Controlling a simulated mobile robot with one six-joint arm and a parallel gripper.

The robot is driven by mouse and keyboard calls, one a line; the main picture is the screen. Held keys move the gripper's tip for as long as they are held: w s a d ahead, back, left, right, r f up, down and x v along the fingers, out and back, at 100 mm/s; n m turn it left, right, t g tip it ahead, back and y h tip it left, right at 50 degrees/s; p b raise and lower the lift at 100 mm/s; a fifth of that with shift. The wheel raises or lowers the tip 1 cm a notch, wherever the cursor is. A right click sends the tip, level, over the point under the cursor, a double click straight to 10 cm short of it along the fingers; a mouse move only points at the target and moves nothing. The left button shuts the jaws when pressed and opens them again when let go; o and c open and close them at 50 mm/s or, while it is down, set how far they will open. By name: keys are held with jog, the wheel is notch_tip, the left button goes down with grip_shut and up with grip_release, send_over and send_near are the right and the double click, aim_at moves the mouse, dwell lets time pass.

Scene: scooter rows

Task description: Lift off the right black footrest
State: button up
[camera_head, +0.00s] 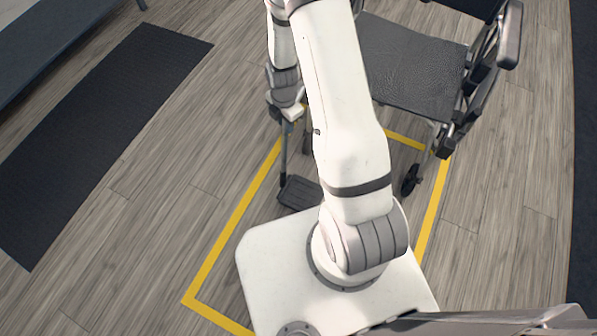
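A wheelchair with a black seat (405,70) stands at the top, facing toward me. A black footrest plate (299,193) shows low at the picture's left front of the chair, below a thin upright tube (284,155). My gripper (288,116) points down at the top of that tube, touching it or very close. The fingers are small and partly hidden, so I cannot tell whether they are closed on it. My white arm covers the middle of the chair's front and part of the view beside the footrest.
A yellow floor outline (232,228) surrounds the chair's front and my base. A front caster (411,179) stands right of my arm. A black floor mat (105,135) lies left, with a dark bench (50,40) beyond it. Wooden floor between mat and outline is clear.

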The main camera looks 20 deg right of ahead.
grip_shut()
jog(key=shift+s, duration=0.1)
dwell(0.8)
